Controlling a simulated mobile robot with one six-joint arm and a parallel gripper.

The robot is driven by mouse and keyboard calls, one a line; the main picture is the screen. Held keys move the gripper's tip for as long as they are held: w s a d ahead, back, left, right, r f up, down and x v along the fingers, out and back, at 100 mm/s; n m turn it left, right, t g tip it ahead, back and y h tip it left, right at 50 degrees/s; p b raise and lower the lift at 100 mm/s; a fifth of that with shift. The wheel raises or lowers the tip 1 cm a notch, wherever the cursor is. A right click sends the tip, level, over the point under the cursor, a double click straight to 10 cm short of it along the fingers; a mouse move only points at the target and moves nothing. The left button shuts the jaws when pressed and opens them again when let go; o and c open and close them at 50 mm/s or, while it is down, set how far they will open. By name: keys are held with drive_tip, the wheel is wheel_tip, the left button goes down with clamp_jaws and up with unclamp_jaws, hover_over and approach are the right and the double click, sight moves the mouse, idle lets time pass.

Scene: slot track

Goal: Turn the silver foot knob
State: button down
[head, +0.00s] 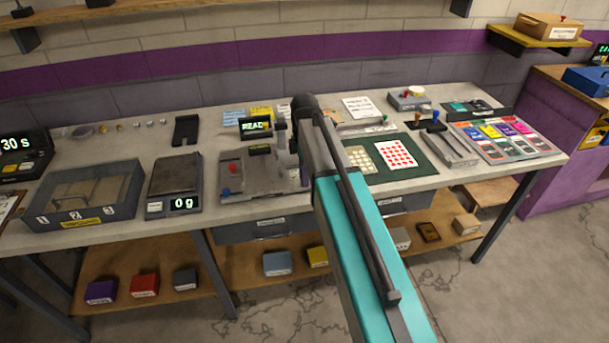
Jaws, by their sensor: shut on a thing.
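A grey machine (250,178) with a red knob (226,168) on its left side stands mid-table, below a display (255,126) that seems to read READY. My gripper (284,150) is at the right end of this machine, small and dark in the head view. It is shut on a small part there, which seems to be the silver foot knob. My wrist and arm cover much of that spot, so the knob itself is not clear. I cannot tell how far it is turned.
A scale (174,183) reading 0 g and a grey divided bin (82,194) stand to the left. A dark green mat (418,172) with cards lies right of my arm. Coloured cards (505,138) fill the right end. Small boxes sit on the lower shelf (200,288).

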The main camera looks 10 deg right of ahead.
drive_tip(key=shift+m, duration=0.4)
drive_tip(key=m, duration=0.4)
drive_tip(key=shift+p, duration=0.35)
drive_tip(key=shift+m, duration=1.9)
drive_tip(key=c, duration=1.6)
unclamp_jaws()
drive_tip(key=shift+r+b, duration=1.3)
drive_tip(key=shift+r, duration=5.6)
drive_tip(key=shift+s, duration=0.15)
